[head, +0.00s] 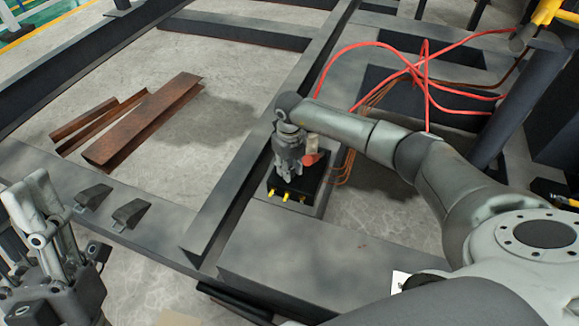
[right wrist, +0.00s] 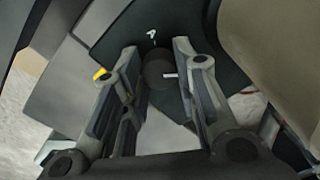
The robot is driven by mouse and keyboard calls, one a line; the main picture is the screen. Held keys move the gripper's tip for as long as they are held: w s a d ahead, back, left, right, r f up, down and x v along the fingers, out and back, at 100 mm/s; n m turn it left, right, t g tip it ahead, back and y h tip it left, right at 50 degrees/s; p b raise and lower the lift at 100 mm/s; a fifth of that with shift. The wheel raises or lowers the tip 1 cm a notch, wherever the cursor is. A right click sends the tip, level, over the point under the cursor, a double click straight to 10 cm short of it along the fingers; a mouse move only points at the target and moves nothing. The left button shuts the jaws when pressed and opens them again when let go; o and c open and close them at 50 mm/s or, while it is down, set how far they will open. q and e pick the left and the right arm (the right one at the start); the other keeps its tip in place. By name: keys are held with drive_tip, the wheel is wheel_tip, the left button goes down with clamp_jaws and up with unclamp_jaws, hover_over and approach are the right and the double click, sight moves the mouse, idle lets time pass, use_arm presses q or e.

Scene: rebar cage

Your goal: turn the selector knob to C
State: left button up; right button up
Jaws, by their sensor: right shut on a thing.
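The black control box (head: 318,190) sits on the grey steel frame. My right gripper (head: 289,176) reaches down onto its top and hides the selector knob in the head view.
Yellow fittings (head: 287,196) stick out of the box's near side. Red cables (head: 425,75) loop behind, and thin orange wires (head: 345,165) run beside the box. Rusty steel profiles (head: 150,120) lie on the floor at left. Dark beams (head: 270,130) surround the box.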

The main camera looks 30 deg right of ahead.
sight(290, 169)
drive_tip(key=o, duration=0.8)
drive_tip(key=shift+r, duration=0.15)
wheel_tip(290, 169, up, 12)
drive_tip(key=shift+f, duration=0.1)
drive_tip(key=shift+o, duration=0.2)
